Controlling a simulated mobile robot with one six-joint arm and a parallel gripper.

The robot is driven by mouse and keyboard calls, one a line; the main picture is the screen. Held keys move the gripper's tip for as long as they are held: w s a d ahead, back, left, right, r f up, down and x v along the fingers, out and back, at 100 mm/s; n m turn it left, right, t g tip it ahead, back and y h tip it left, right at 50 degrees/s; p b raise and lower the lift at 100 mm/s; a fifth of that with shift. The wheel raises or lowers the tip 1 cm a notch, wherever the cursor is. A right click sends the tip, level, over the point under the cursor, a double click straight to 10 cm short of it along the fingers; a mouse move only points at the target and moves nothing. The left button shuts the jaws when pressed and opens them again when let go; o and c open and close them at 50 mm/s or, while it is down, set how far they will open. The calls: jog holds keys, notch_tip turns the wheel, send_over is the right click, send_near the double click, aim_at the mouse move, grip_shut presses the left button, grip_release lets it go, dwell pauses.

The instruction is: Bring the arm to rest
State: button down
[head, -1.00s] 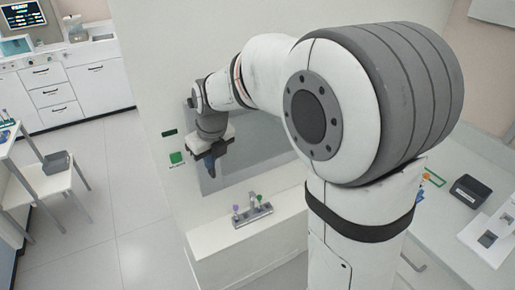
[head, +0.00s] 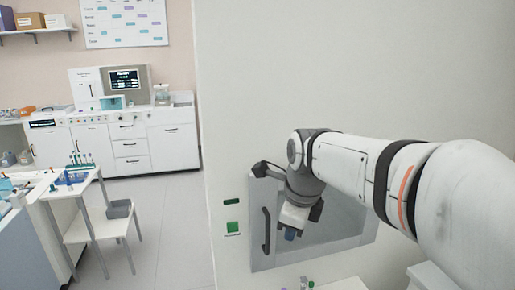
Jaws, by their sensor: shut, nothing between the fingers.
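My gripper (head: 290,233) hangs at the end of my arm, in front of a grey wall panel with a dark handle (head: 330,228). My white and grey arm reaches in from the right edge. The gripper's far side is hidden.
A green button (head: 232,228) is on the wall left of the panel. Small coloured tube tops (head: 304,283) show at the bottom edge, mostly cut off. Grey floor between is clear.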

jog(key=s+d+f+n, duration=0.3)
jog(key=s+n, duration=0.4)
jog(key=n, duration=0.4)
jog(key=s+d+f+n+h, duration=0.1)
jog(key=s+d+f+n, duration=0.3)
jog(key=s+n, duration=0.3)
jog(key=shift+s+d+f+n+t+b, duration=0.25)
jog(key=shift+f+n, duration=0.65)
jog(key=shift+n, duration=1.2)
jog(key=shift+w, duration=0.1)
